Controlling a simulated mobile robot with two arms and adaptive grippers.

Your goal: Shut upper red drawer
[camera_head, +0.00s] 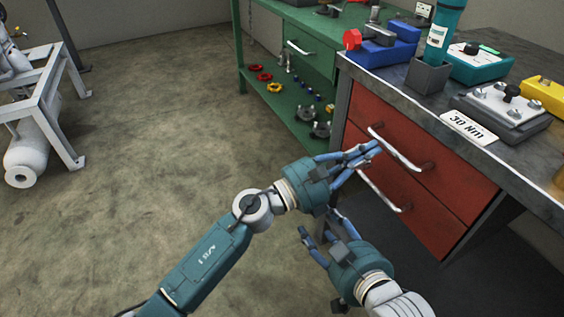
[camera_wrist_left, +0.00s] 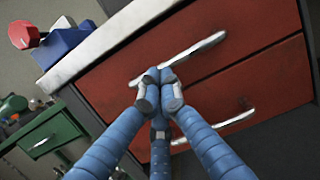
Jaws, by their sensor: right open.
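The upper red drawer (camera_head: 450,180) is in the front of the grey workbench, just under its top. It looks flush or nearly so; I cannot tell if a small gap is left. Its pale bar handle (camera_head: 397,152) also shows in the left wrist view (camera_wrist_left: 195,50). My left gripper (camera_head: 372,150) has its fingertips drawn together at the left end of this handle, in front of the drawer. In the left wrist view the fingertips (camera_wrist_left: 160,95) overlap the handle; contact is unclear. My right gripper (camera_head: 318,226) is open and empty, below and left of the left one.
A lower red drawer (camera_head: 415,211) with its own handle (camera_head: 383,192) sits below. The workbench top (camera_head: 390,75) holds tools, cases and a "30 Nm" sign (camera_head: 468,127). A green shelf bench (camera_head: 310,52) stands behind.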

